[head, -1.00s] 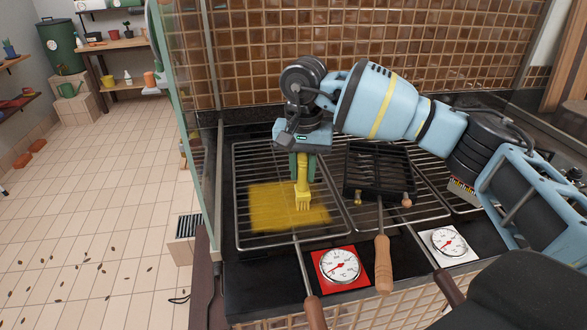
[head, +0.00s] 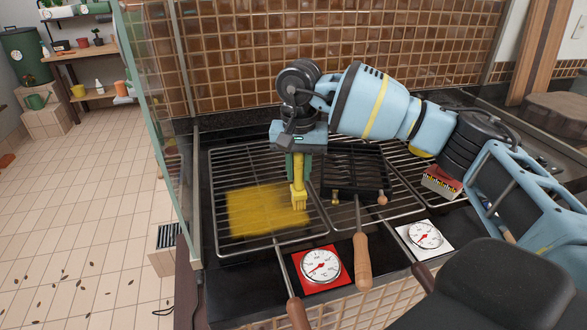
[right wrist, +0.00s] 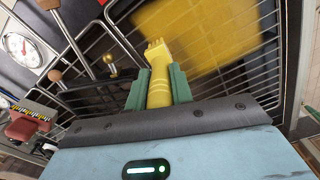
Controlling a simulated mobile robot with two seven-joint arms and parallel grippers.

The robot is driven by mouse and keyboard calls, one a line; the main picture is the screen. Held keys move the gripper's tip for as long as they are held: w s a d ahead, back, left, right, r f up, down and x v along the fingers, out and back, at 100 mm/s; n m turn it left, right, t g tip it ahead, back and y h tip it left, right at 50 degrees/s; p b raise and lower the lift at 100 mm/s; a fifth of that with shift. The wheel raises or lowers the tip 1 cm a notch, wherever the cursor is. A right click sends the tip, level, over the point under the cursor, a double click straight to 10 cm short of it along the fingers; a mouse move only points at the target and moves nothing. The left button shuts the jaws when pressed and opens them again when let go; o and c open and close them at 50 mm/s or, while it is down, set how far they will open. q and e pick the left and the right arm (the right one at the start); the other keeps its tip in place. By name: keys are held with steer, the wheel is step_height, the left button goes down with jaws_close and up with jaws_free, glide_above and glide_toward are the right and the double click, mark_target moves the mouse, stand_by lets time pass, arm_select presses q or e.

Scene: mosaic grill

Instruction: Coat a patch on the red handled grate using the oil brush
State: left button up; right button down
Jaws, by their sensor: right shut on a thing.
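The yellow oil brush (head: 299,190) is upright with its bristles down, at the right edge of a yellow oil patch (head: 262,211) on the left grate (head: 228,164). A red-backed gauge (head: 320,266) sits in front of that grate. My right gripper (head: 299,166) is shut on the brush handle. In the right wrist view the brush (right wrist: 160,80) sticks out between the green fingers, with the oil patch (right wrist: 205,35) beyond it. Whether the bristles touch the grate is hard to tell. My left gripper is not in view.
A black grill basket (head: 352,172) with a wooden handle (head: 362,260) lies on the middle grate, right of the brush. A white-backed gauge (head: 425,236) is in front. A glass panel (head: 155,120) stands left of the grill, and a tiled wall (head: 320,50) behind.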

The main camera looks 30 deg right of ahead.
steer(key=shift+w+d+f+b, duration=0.15)
steer(key=shift+w+b, duration=0.2)
steer(key=shift+w, duration=0.35)
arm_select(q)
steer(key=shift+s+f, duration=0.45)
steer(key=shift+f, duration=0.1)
arm_select(e)
steer(key=shift+w+a, duration=0.3)
steer(key=shift+a, duration=0.65)
steer(key=shift+w+a, duration=0.25)
steer(key=shift+a, duration=0.7)
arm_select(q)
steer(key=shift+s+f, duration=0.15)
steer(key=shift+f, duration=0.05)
arm_select(e)
steer(key=shift+w+a+r, duration=0.1)
steer(key=shift+w+a, duration=0.2)
steer(key=shift+a, duration=0.6)
steer(key=shift+w+a+r, duration=0.1)
steer(key=shift+w+a, duration=0.15)
steer(key=shift+a, duration=0.65)
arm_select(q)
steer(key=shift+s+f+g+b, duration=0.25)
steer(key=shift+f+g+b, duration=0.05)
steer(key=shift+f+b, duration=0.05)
arm_select(e)
steer(key=shift+w+a, duration=0.25)
steer(key=shift+a, duration=0.7)
steer(key=shift+w+a, duration=0.25)
steer(key=shift+a, duration=0.65)
